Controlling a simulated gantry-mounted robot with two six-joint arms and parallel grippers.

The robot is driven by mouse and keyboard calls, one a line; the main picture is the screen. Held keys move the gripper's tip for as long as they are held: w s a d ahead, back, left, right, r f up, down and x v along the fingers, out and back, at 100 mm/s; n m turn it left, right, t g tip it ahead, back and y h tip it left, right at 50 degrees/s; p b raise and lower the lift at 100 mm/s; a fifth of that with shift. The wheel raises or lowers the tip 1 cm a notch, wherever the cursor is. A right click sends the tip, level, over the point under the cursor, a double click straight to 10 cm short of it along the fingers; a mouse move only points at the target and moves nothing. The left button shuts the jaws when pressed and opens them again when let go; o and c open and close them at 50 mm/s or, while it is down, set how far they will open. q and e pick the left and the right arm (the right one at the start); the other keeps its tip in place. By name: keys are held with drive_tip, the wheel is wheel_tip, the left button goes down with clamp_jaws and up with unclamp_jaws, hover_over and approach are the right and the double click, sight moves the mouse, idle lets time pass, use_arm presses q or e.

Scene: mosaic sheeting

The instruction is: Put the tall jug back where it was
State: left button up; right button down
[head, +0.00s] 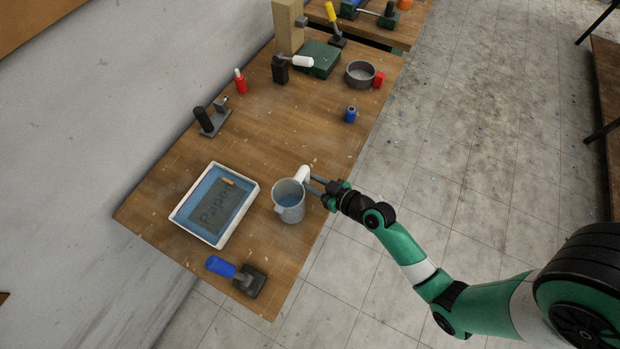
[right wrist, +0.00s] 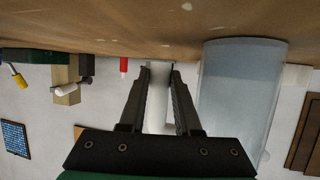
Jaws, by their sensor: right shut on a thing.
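The tall jug (head: 289,203) is grey and translucent with a white handle (head: 302,175). It is upright at the right edge of the wooden table, just right of the white tray. My right gripper (head: 314,184) reaches in from the right and is shut on the handle. In the right wrist view, which is upside down, the handle (right wrist: 158,100) is between the fingers (right wrist: 160,75) and the jug body (right wrist: 240,95) is beside them. The jug's base is at or very near the tabletop; I cannot tell if it touches. My left gripper is out of view.
The white tray (head: 224,242) holds blue content and a dark sheet marked "Paper". A blue-handled tool (head: 222,267) lies in front. A black-handled tool (head: 212,121), red bottle (head: 240,82), blue item (head: 351,115) and round grey pan (head: 360,74) stand farther back. The table's middle is clear.

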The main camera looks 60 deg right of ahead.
drive_tip(key=c, duration=1.1)
unclamp_jaws()
drive_tip(key=shift+f, duration=0.15)
drive_tip(key=o, duration=0.5)
drive_tip(key=shift+r, duration=0.3)
drive_tip(key=v, duration=1.2)
